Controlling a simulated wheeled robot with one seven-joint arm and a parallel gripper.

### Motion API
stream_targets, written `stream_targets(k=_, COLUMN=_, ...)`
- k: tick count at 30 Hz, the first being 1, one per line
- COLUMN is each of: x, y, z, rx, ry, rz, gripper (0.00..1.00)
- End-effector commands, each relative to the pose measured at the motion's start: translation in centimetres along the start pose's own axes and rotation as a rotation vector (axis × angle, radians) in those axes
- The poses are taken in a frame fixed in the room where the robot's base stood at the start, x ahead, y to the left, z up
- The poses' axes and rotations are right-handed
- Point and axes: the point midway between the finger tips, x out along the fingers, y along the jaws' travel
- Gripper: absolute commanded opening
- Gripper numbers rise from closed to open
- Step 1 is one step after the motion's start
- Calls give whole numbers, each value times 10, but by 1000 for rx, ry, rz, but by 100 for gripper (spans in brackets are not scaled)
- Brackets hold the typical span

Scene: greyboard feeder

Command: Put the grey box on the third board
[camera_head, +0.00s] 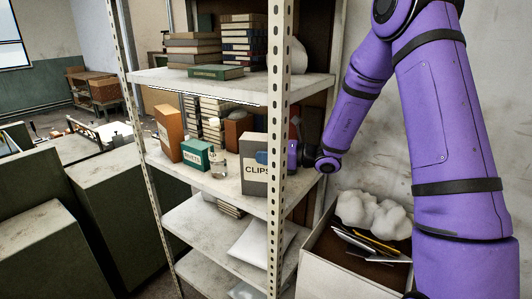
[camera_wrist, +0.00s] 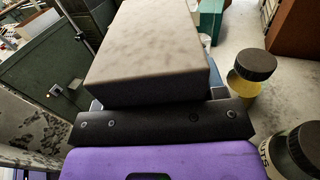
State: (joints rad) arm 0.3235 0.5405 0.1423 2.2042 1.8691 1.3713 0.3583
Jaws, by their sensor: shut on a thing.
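The grey box (camera_head: 254,178), marked "CLIPS", stands upright at the right end of the shelf board (camera_head: 215,183) that is second from the top in view. Its base appears at board level near the front edge; I cannot tell whether it touches. My gripper (camera_head: 264,157) is shut on the box from the right, with a blue finger showing at its side. The shelf post hides part of my gripper and the box's right edge. In the wrist view the box (camera_wrist: 150,45) fills the space ahead of my gripper (camera_wrist: 155,98), whose fingertips are mostly hidden.
On the same board stand an orange-brown box (camera_head: 169,133), a green box (camera_head: 195,155) and jars (camera_wrist: 250,70). The perforated front post (camera_head: 280,100) is close to my wrist. Books (camera_head: 242,40) load the upper board (camera_head: 290,88). An open carton (camera_head: 335,270) stands below right.

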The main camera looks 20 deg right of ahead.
Motion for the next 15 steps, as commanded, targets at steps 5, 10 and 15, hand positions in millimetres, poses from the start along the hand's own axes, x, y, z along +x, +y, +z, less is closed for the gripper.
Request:
stream_targets(k=5, x=0, y=0, z=-2, rx=0, ry=-1, rz=1, gripper=29)
stream_targets(k=10, x=0, y=0, z=-2, rx=0, ry=0, rz=1, gripper=89)
stream_targets(k=15, x=0, y=0, z=-2, rx=0, ry=0, rz=1, gripper=89)
